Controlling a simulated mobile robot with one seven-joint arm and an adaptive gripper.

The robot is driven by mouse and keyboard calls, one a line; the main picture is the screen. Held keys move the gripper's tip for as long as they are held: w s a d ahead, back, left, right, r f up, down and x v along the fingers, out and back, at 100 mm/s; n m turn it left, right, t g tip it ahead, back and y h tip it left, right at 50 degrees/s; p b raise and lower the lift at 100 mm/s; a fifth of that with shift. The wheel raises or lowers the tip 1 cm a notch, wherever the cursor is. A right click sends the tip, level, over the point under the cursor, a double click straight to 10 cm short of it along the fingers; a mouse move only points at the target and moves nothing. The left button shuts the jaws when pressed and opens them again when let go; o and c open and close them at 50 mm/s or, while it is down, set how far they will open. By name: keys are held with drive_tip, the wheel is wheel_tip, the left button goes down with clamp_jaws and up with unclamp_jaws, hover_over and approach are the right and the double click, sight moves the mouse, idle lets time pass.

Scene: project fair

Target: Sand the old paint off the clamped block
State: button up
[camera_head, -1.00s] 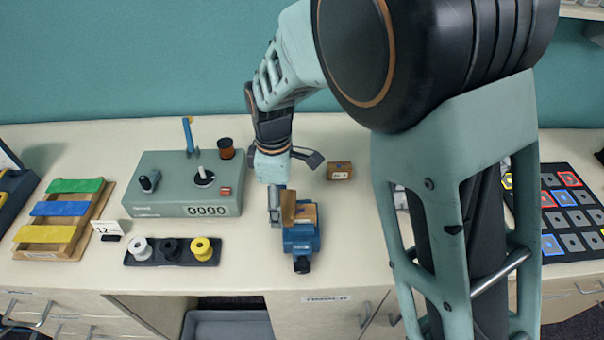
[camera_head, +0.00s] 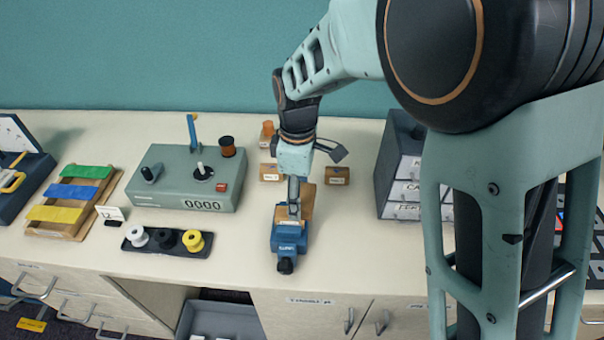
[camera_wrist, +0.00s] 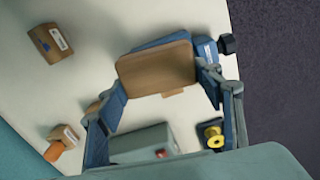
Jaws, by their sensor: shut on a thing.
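My gripper (camera_head: 295,198) is above the blue vise (camera_head: 288,241) on the bench, its fingers pointing down. In the wrist view my gripper (camera_wrist: 160,84) has its fingertips at the two sides of a brown block (camera_wrist: 155,64), which looks like a sanding block. This brown block also shows beside the near finger in the head view (camera_head: 308,203). The vise (camera_wrist: 206,50) lies behind it in the wrist view. A small tan edge (camera_wrist: 173,93) below the brown block may be the clamped block. The rest of the clamped block and its paint are hidden, and I cannot tell whether the two touch.
Two labelled wooden blocks (camera_head: 337,175) (camera_head: 270,172) lie behind the vise. A green counter box (camera_head: 180,180) and a tray of spools (camera_head: 166,241) stand left. A grey drawer cabinet (camera_head: 395,168) stands right. Bare bench lies between the vise and cabinet.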

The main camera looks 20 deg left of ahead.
drive_tip(key=shift+w+r+p, duration=0.1)
drive_tip(key=shift+r+p, duration=1.05)
drive_tip(key=shift+r, duration=1.35)
